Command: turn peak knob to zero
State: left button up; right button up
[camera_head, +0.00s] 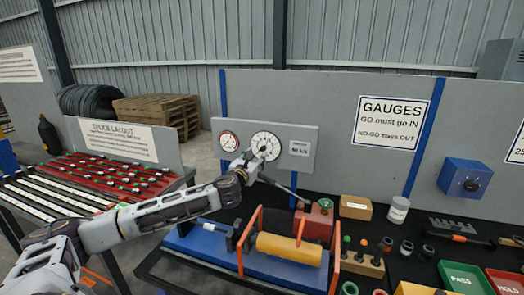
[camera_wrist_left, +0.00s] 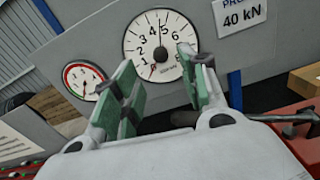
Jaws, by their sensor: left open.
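A large white round dial (camera_head: 266,145) is mounted on a grey panel. In the left wrist view the dial (camera_wrist_left: 161,46) carries black numbers, a thin dark needle pointing up between 4 and 5, and a red mark low on the left. My left gripper (camera_head: 250,163) is just in front of the dial's lower part. In the wrist view its green-padded fingers (camera_wrist_left: 158,78) are apart with the dial showing between them, and nothing is held. My right gripper is not in view.
A small red-marked gauge (camera_head: 229,141) sits left of the dial, and a "40 kN" label (camera_wrist_left: 242,13) right of it. Below stand a blue-based fixture with a yellow cylinder (camera_head: 289,249) and a red block (camera_head: 314,222) with a lever. A blue box (camera_head: 465,178) with a black knob hangs further right.

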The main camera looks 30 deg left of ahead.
aim_at(263, 149)
pick_arm(q)
jog(key=shift+x, duration=1.05)
jog(key=shift+w+a+p, duration=0.15)
jog(key=shift+w+p, duration=0.15)
jog(key=shift+w, duration=0.35)
jog(key=shift+x, duration=1.4)
jog(key=shift+p+x, duration=0.3)
jog(key=shift+x, duration=0.55)
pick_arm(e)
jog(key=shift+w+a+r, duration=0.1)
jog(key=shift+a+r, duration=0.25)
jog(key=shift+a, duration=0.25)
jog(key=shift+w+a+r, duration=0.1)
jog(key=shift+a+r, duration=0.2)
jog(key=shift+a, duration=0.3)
pick_arm(q)
jog(key=shift+w, duration=0.1)
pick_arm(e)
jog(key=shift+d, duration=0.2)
pick_arm(q)
jog(key=c, duration=0.6)
grip_shut()
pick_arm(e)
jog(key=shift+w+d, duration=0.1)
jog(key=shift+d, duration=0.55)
